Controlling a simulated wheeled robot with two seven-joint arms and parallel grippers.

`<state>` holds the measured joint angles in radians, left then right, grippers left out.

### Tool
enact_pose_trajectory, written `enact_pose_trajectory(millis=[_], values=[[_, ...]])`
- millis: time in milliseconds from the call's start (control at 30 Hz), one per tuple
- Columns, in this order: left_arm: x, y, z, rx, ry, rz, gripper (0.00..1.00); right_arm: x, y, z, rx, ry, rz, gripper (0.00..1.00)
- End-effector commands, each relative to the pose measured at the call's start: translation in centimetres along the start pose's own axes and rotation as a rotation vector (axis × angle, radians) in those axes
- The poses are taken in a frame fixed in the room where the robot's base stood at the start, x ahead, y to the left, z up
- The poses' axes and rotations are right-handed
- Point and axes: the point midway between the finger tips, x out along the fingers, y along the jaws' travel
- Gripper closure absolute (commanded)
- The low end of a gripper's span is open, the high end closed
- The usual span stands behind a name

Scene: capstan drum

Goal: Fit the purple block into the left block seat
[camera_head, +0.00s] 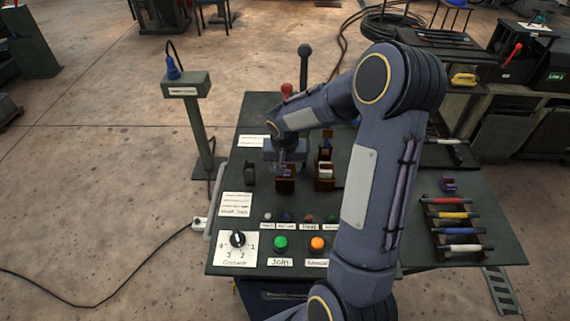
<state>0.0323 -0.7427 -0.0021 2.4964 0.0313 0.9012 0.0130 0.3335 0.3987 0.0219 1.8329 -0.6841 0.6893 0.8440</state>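A brown block seat (285,186) stands on the dark green console, left of another brown seat (324,184) that has a pale block in it. My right gripper (286,165) points down directly over the left seat, with its fingertips close to the seat's top. A small purplish patch shows between the fingertips and the seat; I cannot tell whether it is the purple block or whether the fingers are shut on it. A separate small purple piece (448,184) lies on the table at the right. My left gripper is not in view.
A third brown holder (325,150) stands behind the right seat. A dark upright piece (250,173) stands left of the left seat. A knob (238,239), a green button (280,243) and an orange button (317,243) are in front. A rack of coloured bars (455,226) is at right.

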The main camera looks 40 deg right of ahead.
Motion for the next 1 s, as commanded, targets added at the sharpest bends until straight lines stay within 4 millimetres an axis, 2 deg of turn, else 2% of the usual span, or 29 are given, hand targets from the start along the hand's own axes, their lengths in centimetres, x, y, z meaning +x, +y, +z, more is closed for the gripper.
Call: enact_pose_trajectory(millis=[167,400,500,633,1000], values=[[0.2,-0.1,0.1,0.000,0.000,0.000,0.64,-1.6,0.0,-0.1,0.001,0.005,-0.002,0.42],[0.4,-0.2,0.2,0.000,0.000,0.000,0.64,-5.8,-0.1,-0.1,0.000,0.006,-0.003,0.42],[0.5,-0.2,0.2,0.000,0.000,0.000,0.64,-7.0,-0.1,-0.1,0.000,0.004,-0.002,0.42],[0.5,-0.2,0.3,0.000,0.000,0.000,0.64,-7.7,0.0,-0.1,0.001,0.002,-0.001,0.42],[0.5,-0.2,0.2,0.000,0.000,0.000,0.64,-8.1,0.0,0.2,-0.004,0.003,-0.007,0.42]])
